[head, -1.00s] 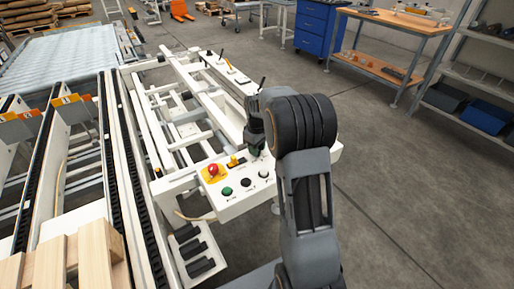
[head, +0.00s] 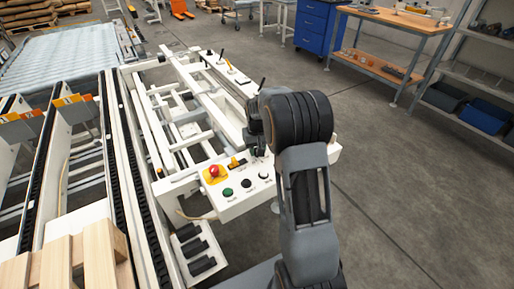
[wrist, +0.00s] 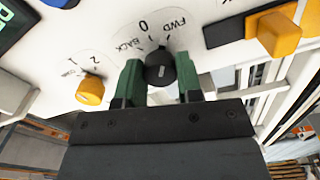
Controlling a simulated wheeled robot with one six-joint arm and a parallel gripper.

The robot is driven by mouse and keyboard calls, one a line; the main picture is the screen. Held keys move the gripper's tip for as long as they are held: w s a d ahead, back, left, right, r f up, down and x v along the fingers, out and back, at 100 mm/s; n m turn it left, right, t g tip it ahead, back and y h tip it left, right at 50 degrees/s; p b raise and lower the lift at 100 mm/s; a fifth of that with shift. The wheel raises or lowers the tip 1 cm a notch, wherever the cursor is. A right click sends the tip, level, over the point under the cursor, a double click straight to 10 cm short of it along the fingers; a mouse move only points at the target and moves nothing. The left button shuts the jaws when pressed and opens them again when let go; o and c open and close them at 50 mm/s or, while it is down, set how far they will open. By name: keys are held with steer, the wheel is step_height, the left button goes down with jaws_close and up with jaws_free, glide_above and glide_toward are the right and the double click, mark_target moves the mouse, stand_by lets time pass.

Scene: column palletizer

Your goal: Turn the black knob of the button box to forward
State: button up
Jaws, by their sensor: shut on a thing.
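The black knob (wrist: 160,68) sits on the white panel of the button box, with the printed words FWD, 0 and BACK around it in the wrist view. My gripper (wrist: 160,82) has its two green fingers on either side of the knob, shut on it. A pale mark shows on the knob's face, but I cannot tell for certain which word it points to. In the head view the white button box (head: 237,204) lies left of my arm. My gripper (head: 257,148) is at its far right part, and the knob is hidden there.
A yellow knob (wrist: 90,88) marked 1 and 2 and a yellow handle (wrist: 278,35) flank the black knob. A red emergency button (head: 213,171) and a green button (head: 228,192) sit on the box nearer the front.

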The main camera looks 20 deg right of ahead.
steer(key=shift+m, duration=1)
steer(key=o, duration=0.9)
step_height(320, 180, up, 14)
steer(key=shift+f+p, duration=0.1)
steer(key=shift+p, duration=0.85)
steer(key=shift+a, duration=0.15)
